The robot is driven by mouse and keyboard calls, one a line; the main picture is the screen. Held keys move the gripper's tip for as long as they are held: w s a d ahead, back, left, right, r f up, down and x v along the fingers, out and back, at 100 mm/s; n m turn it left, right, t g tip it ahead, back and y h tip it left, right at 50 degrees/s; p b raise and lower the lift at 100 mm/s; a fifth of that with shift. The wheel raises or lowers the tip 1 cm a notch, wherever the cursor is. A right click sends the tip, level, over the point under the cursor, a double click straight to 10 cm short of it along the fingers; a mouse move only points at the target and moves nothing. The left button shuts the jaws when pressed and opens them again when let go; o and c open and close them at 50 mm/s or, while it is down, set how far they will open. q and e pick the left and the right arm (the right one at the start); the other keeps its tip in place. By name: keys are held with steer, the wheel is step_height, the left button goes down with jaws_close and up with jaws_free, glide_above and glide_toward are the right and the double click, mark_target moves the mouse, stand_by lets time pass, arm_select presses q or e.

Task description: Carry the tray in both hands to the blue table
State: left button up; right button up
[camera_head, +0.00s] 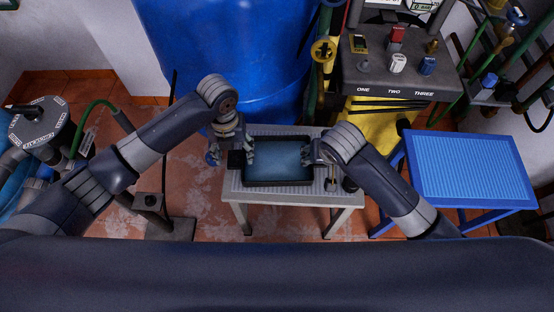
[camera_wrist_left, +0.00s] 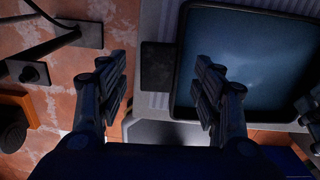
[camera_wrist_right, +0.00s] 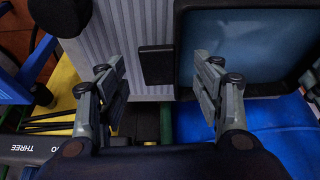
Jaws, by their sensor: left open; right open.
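The tray (camera_head: 278,184) has a dark rim and a blue-grey inside that looks empty. It lies flat on a light grey ribbed table (camera_head: 232,186). My left gripper (camera_head: 231,156) is open at the tray's left end. In the left wrist view the dark left handle (camera_wrist_left: 157,67) shows between its spread fingers. My right gripper (camera_head: 320,153) is open at the tray's right end. In the right wrist view the dark right handle (camera_wrist_right: 157,65) shows between its fingers. I cannot tell whether any finger touches. The blue table (camera_head: 470,172) stands to the right, its ribbed top bare.
A large blue drum (camera_head: 225,50) stands behind the grey table. A yellow cabinet with a dark control panel (camera_head: 395,85) is behind, between the tables. A dark stand (camera_head: 150,203) is on the tiled floor at left. Pipes (camera_head: 490,80) line the right wall.

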mark_target(235, 158)
arm_select(q)
steer(key=shift+f, duration=1.7)
arm_select(e)
steer(key=shift+x, duration=1.7)
steer(key=shift+r, duration=0.1)
arm_select(q)
steer(key=c, duration=1.4)
arm_select(e)
steer(key=c, duration=1.4)
